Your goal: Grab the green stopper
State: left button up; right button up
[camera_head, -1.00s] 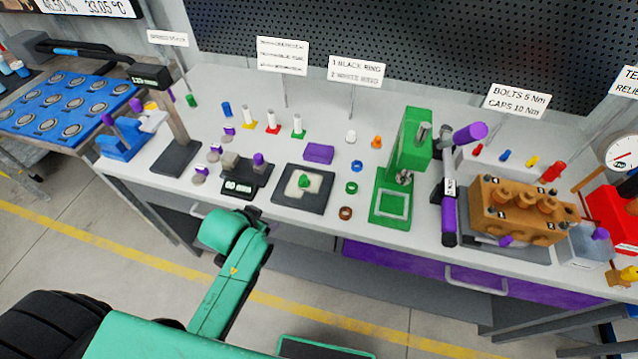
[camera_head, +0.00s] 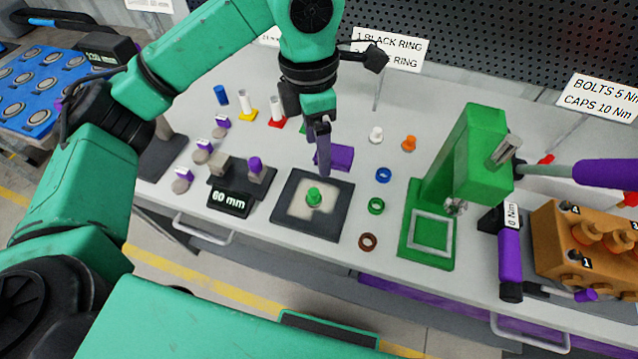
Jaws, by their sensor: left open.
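The green stopper (camera_head: 314,197) stands upright on the pale centre of a black square pad (camera_head: 327,232) on the grey bench. My left gripper (camera_head: 324,172) is above and slightly behind the stopper, with its fingers pointing down. It is open and apart from the stopper, with nothing seen between its fingers. The fingers partly cover a purple block (camera_head: 341,158) behind the pad. My right gripper is not in view.
Left of the pad is a black 60 mm fixture (camera_head: 230,202) with a purple-topped pin. Blue (camera_head: 384,175), green (camera_head: 376,206) and brown (camera_head: 368,242) rings lie to the right. A green press (camera_head: 468,155) stands further right, near an orange pump block (camera_head: 590,240).

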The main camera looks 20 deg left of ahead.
pick_arm(q)
jog(key=a, duration=0.1)
jog(key=p, duration=0.1)
send_over(312, 192)
jog(key=shift+y, duration=0.3)
jog(key=f, duration=0.6)
jog(key=shift+a, duration=0.2)
jog(key=f+p, duration=0.3)
jog(key=f, duration=0.5)
jog(key=shift+d, duration=0.2)
grip_shut()
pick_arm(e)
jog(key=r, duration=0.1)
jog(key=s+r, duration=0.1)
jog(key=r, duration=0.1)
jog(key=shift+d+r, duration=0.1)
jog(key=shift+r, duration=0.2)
